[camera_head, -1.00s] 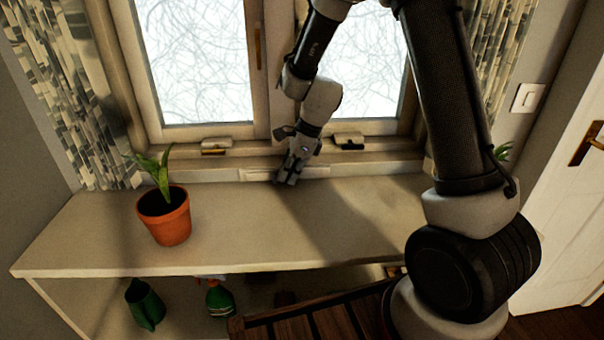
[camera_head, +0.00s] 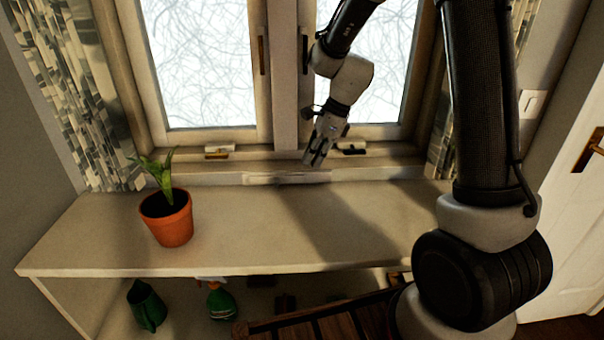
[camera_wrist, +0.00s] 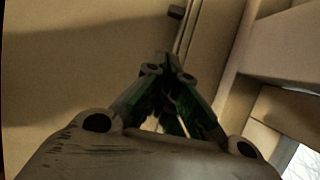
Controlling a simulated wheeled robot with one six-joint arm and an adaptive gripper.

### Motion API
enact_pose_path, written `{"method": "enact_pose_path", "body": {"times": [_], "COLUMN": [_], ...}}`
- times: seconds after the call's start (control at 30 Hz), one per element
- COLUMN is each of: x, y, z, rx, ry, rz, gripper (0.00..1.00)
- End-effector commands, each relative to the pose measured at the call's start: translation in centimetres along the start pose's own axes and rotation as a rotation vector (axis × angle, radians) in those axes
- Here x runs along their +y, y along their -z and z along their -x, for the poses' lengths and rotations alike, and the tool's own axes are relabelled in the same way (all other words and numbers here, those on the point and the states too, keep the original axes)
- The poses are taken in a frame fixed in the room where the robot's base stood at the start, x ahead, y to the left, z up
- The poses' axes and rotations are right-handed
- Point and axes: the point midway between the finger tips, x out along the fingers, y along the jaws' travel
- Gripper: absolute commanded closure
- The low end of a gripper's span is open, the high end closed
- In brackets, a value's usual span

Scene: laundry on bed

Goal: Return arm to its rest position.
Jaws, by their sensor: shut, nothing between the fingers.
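My gripper (camera_head: 317,158) hangs at the end of my arm in front of the window sill, right of the window's middle post. It points down and is shut with nothing in it. In the wrist view my gripper (camera_wrist: 166,62) shows its fingers together, with the pale shelf top (camera_wrist: 70,75) beyond and the window frame to the right. The rest of my arm rises along the right side of the head view.
A potted plant (camera_head: 167,218) stands on the left of the shelf top (camera_head: 260,250). A green watering can (camera_head: 147,306) and a spray bottle (camera_head: 220,300) are underneath. Two window latches (camera_head: 219,152) sit on the frame. A white door (camera_head: 575,230) is at right.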

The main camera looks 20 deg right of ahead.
Motion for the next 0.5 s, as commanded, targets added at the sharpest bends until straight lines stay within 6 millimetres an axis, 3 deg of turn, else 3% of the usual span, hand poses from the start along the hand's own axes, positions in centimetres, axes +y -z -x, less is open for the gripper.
{"method": "enact_pose_path", "body": {"times": [0.1, 0.27, 0.4, 0.5], "x": [0.0, 0.0, 0.3, 1.8], "y": [0.0, 0.0, 0.3, 1.7], "z": [1.9, 3.0, 3.2, 2.7], "rx": [-0.001, 0.001, 0.009, 0.036], "ry": [0.002, 0.0, -0.014, -0.066], "rz": [0.0, 0.031, 0.216, 0.431], "gripper": [1.0, 1.0, 1.0, 1.0]}}
